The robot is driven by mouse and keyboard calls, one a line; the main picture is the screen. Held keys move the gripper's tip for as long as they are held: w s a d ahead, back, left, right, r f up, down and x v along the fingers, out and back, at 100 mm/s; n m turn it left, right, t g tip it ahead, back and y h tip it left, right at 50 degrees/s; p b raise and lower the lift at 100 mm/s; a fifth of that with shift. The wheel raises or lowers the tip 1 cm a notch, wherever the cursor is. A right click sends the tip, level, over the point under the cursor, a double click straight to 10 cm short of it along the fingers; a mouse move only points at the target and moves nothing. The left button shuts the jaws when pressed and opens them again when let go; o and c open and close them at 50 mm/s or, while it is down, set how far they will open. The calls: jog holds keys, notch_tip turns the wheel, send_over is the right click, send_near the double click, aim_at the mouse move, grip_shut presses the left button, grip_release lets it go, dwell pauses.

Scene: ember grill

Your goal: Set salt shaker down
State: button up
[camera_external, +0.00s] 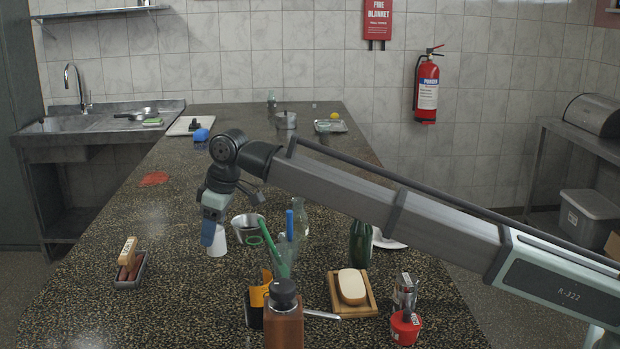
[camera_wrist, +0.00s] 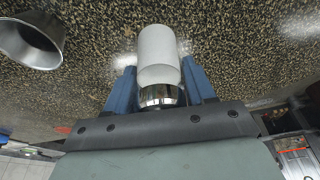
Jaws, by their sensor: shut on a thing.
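The salt shaker (camera_wrist: 158,52) is a white cylinder with a shiny metal cap, held between the blue fingers of my gripper (camera_wrist: 160,90) in the wrist view. In the external view the white shaker (camera_external: 217,244) shows below my gripper (camera_external: 213,232), close to the speckled counter (camera_external: 180,290). It looks about upright. I cannot tell whether its base touches the counter. One finger hides part of it in the external view.
A metal cup (camera_external: 247,229) stands just right of the shaker; it also shows in the wrist view (camera_wrist: 32,42). A brush holder (camera_external: 130,270) is at left. The counter between is clear.

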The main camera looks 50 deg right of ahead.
aim_at(215, 254)
jog(key=shift+f, duration=3.35)
jog(key=o, duration=1.2)
jog(key=shift+f, duration=0.1)
jog(key=v, duration=1.2)
